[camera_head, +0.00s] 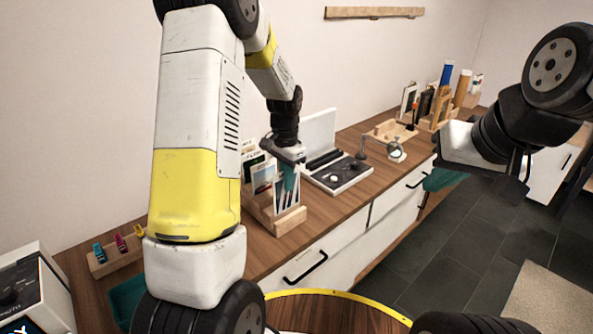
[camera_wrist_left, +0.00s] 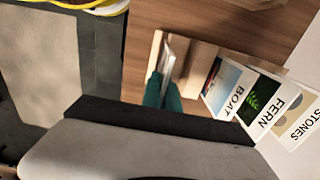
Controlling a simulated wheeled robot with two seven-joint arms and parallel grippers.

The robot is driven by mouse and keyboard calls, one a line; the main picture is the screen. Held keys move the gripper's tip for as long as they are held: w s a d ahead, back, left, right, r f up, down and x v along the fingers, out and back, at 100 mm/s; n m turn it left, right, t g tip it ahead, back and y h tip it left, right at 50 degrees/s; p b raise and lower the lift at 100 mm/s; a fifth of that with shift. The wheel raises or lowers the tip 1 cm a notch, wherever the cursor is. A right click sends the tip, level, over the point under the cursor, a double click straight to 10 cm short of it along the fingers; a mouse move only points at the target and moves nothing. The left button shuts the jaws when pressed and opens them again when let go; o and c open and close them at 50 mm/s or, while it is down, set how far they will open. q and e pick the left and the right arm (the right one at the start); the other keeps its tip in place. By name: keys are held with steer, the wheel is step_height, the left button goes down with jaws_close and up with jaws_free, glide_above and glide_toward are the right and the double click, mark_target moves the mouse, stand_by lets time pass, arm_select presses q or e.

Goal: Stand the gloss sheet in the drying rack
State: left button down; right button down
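The drying rack (camera_head: 291,222) is a pale wooden stand on the counter, holding several upright cards and sheets. In the left wrist view the sheet (camera_wrist_left: 167,56) shows nearly edge-on at the rack. My left gripper (camera_head: 287,177) is over the rack, its teal fingers (camera_wrist_left: 163,92) closed around the sheet. The sheet's lower edge is hard to see. My right gripper (camera_head: 446,178) is away at the right, in front of the counter. Its finger gap is not clear.
Cards marked BOAT (camera_wrist_left: 222,88), FERN (camera_wrist_left: 262,103) and STONES (camera_wrist_left: 302,122) stand beside the sheet. A small round mirror (camera_head: 396,151) stands farther right. Bare wood lies in front of the rack.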

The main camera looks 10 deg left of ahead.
arm_select(q)
steer(key=shift+f, duration=0.1)
stand_by(0.3)
steer(key=shift+f, duration=2.45)
steer(key=c, duration=1.6)
jaws_free()
steer(key=shift+o, duration=0.2)
steer(key=shift+r, duration=4.5)
